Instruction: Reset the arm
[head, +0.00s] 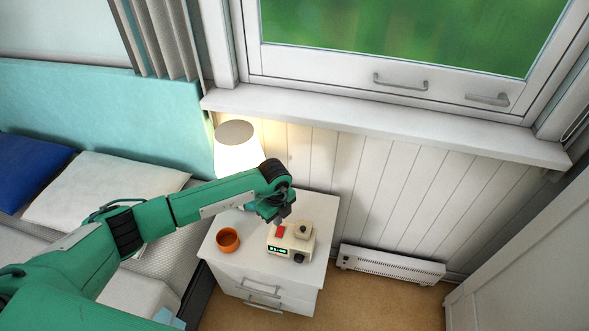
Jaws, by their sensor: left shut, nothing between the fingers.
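My left arm reaches in from the left, green with black joints. Its gripper (279,217) is shut and empty, pointing down just above the back left part of a small cream clock radio (291,243). I cannot tell whether the fingertips touch it. The radio has a red button, a dark knob and a lit green display, and stands on a white nightstand (225,262). My right gripper is not in view.
An orange cup (228,240) stands left of the radio. A lit lamp (238,150) stands behind the arm. A bed with pillows (100,190) is at left. A window sill (390,125) juts out above. A low heater (390,264) is by the wall at right.

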